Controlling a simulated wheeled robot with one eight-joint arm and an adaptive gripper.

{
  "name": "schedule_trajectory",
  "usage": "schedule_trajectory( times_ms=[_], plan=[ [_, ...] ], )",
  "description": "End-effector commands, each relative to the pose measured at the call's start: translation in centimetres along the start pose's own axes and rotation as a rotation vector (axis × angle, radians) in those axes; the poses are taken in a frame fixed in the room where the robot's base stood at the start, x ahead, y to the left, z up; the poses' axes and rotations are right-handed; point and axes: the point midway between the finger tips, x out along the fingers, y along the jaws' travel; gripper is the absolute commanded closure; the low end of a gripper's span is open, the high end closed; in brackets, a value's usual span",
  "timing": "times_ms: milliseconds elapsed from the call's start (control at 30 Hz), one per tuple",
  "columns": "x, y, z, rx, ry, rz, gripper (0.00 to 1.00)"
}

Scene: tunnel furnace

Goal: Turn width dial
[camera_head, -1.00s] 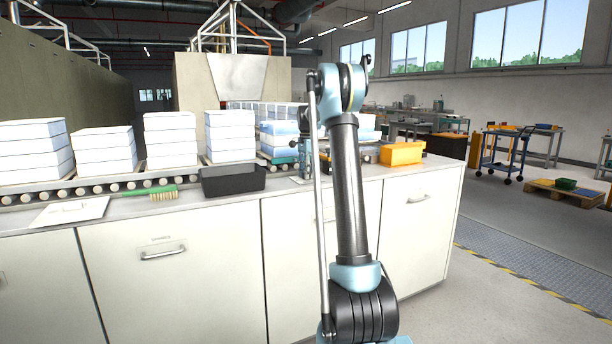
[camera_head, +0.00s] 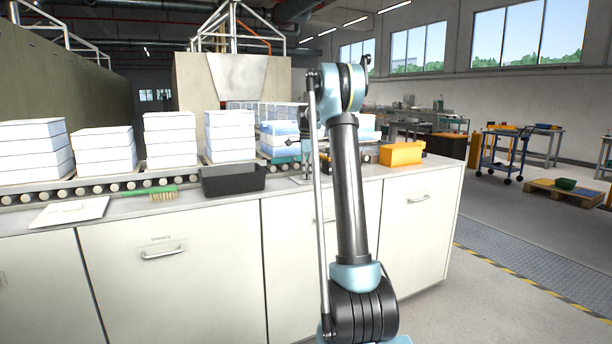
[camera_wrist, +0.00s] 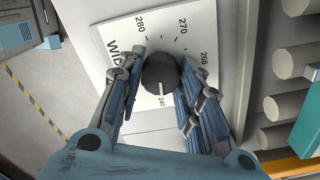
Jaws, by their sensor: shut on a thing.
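The width dial is a round dark knob (camera_wrist: 160,74) on a white plate (camera_wrist: 118,30) in the wrist view. The plate is printed with "WID", partly covered, and the numbers 280, 270, 260 and 240. A pale pointer mark on the knob points down toward the 240. My gripper (camera_wrist: 161,78) has its two blue and grey fingers on either side of the knob and is shut on it.
The bench (camera_head: 290,205) carries a black tray (camera_head: 233,180), a green brush (camera_head: 160,193), a white sheet (camera_head: 70,212) and an orange bin (camera_head: 402,153). White stacks (camera_head: 170,140) stand on the roller conveyor (camera_head: 100,185) behind. Rollers (camera_wrist: 285,100) lie right of the plate.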

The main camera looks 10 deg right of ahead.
Motion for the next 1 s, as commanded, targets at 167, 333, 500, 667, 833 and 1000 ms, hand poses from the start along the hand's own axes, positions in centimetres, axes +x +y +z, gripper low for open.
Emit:
schedule_trajectory(
  times_ms=[167,333,500,667,833,1000],
  plan=[
    [0.0,-0.2,0.2,0.000,-0.002,-0.005,0.91],
    [0.0,-0.2,0.2,-0.001,-0.002,-0.005,0.60],
    [0.0,-0.1,0.1,-0.001,-0.002,-0.003,0.47],
    [0.0,-0.1,0.1,-0.001,-0.001,-0.002,0.47],
    [-0.5,-0.1,0.0,-0.001,-0.001,-0.001,0.47],
    [-2.8,0.0,0.0,-0.001,-0.001,-0.001,0.47]
  ],
)
